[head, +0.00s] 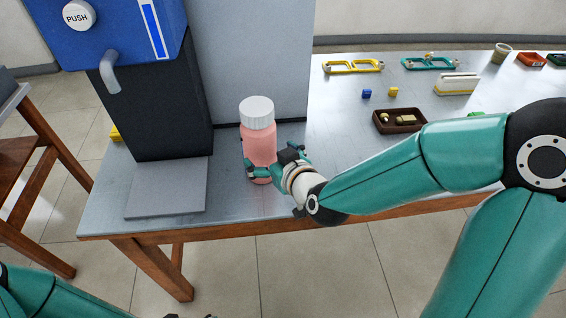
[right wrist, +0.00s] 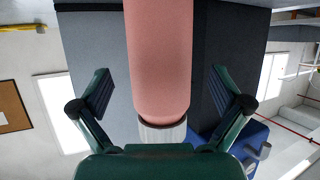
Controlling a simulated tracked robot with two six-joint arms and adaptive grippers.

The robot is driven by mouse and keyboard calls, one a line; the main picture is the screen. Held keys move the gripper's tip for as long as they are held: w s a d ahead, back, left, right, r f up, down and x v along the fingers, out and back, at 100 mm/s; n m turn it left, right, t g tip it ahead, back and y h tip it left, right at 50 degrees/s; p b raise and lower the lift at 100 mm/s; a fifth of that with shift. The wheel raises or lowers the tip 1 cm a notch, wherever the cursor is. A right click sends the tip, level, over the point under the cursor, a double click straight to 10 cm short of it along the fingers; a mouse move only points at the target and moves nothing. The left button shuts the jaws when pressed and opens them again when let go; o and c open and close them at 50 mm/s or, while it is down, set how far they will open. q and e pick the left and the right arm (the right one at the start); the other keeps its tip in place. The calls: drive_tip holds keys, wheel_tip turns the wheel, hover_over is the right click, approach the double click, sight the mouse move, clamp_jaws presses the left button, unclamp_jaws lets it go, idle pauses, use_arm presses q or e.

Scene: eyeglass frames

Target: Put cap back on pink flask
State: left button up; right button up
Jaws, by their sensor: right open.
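The pink flask (head: 261,145) stands upright near the front edge of the metal table. The white ribbed cap (head: 257,111) sits on top of it; I cannot tell whether it is screwed tight. My right gripper (head: 264,165) is open at the flask's lower body, with its fingers around it. In the right wrist view the flask (right wrist: 160,60) runs between the two spread fingers (right wrist: 160,92), with visible gaps on both sides. The cap (right wrist: 162,132) shows at its lower end there. Only dark tips of my left gripper seem to show at the bottom edge of the head view.
A blue and black dispenser (head: 155,90) with a grey base plate (head: 168,190) stands left of the flask. To the right are a brown tray (head: 400,129), small cubes (head: 367,94), and yellow (head: 353,67) and teal (head: 430,64) eyeglass frames.

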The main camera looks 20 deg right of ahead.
drive_tip(key=b+v, duration=0.4)
drive_tip(key=v, duration=0.2)
drive_tip(key=shift+b, duration=0.35)
drive_tip(key=shift+s, duration=0.1)
